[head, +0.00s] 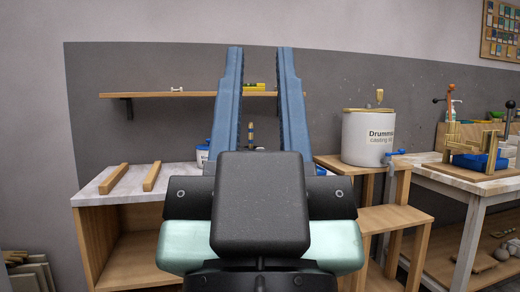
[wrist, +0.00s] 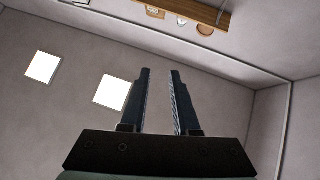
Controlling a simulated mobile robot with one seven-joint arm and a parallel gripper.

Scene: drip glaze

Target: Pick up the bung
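My gripper (head: 260,50) is open and empty, its two blue fingers raised in the middle of the head view. In the wrist view my gripper (wrist: 160,72) also shows a clear gap between the fingers, with only wall behind. I cannot pick out a bung for certain in either view. A small tan upright piece (head: 379,97) stands at the lid of a white drum (head: 368,140); I cannot tell what it is. My gripper is apart from the drum, to its left in the picture. My own gripper body hides the middle of the low bench.
A wall shelf (head: 160,95) holds a small white item (head: 177,89) and a yellow-green block (head: 254,87). Two wooden strips lie on the pale bench top (head: 185,177). A wooden step stand (head: 395,217) bears the drum. A worktable (head: 450,178) at right is crowded.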

